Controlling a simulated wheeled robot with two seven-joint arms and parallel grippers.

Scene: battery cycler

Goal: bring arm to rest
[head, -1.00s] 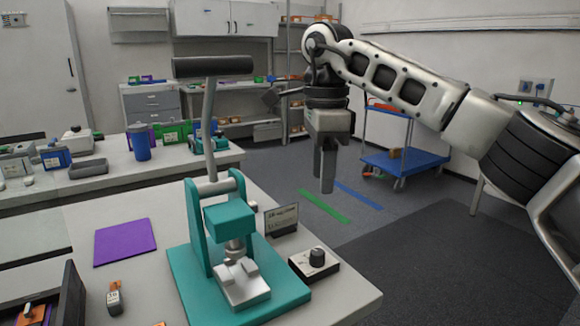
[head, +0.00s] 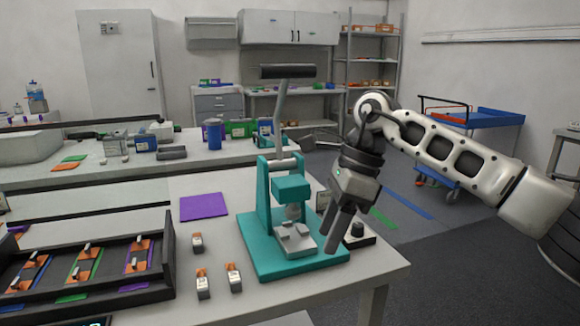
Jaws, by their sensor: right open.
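My right arm comes in from the right. Its gripper (head: 343,230) points down and slightly left, with its two fingers showing close to the right side of the teal press (head: 262,225). The gripper is open and nothing shows between its fingers. It overlaps the small sign and the black knob box (head: 357,238) in the picture; I cannot tell whether it touches them. The press stands upright on its teal base, with its grey lever and black handle raised. My left gripper is out of view.
On the table (head: 200,245) lie a purple mat (head: 204,206), several small orange-topped cells (head: 203,284) and a black tray (head: 150,290) with cells in coloured slots. A blue cart (head: 490,118) stands behind my arm. Dark floor is free at the right.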

